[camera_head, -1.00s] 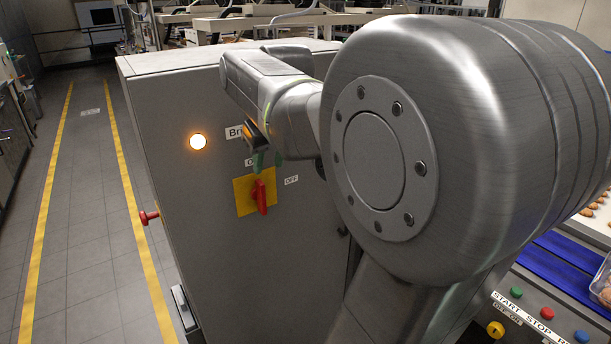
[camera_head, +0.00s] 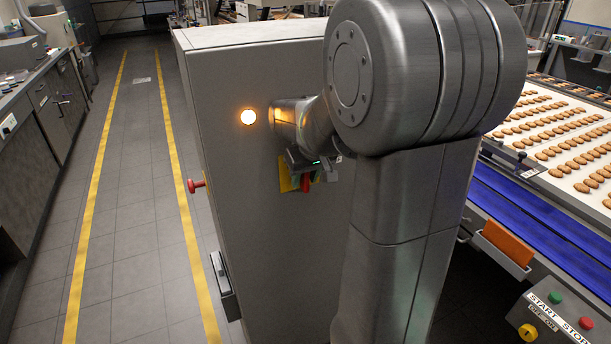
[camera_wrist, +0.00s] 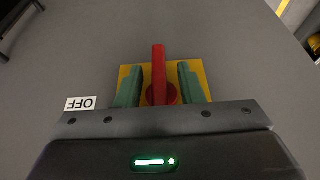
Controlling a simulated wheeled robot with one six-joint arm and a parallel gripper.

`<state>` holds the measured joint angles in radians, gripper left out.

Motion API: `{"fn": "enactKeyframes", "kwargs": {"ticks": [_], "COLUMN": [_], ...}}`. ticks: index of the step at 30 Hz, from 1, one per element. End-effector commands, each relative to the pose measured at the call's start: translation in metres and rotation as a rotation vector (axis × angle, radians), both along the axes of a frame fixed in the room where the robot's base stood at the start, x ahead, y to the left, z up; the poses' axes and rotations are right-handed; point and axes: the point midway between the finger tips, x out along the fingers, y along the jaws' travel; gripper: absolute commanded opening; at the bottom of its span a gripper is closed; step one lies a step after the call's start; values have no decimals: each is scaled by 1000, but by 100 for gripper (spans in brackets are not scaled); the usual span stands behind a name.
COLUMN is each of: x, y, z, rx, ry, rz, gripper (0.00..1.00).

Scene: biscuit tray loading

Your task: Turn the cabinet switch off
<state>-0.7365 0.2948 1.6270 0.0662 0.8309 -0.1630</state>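The cabinet switch is a red rotary handle on a yellow plate (camera_head: 285,174) on the grey cabinet's front (camera_head: 250,240). In the wrist view the red handle (camera_wrist: 159,75) stands between the two green fingers of my gripper (camera_wrist: 160,85). The fingers are open, with a gap on each side of the handle. The yellow plate shows behind them. A white OFF label (camera_wrist: 80,103) is left of the plate in the wrist view, upside down. In the head view my gripper (camera_head: 308,172) covers part of the switch.
A red knob (camera_head: 196,186) sticks out of the cabinet's left side. A conveyor with rows of biscuits (camera_head: 560,135) and a blue belt (camera_head: 540,215) lies to the right. A START/STOP panel (camera_head: 555,315) is at lower right. The aisle on the left is clear.

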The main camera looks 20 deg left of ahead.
Motion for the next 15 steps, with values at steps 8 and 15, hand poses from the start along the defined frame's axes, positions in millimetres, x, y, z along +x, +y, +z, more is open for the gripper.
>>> {"fn": "enactKeyframes", "kwargs": {"ticks": [8,15], "x": [0,0], "y": [0,0], "z": [0,0], "rx": [0,2], "ry": [0,3], "rz": [0,-1], "gripper": [7,0]}}
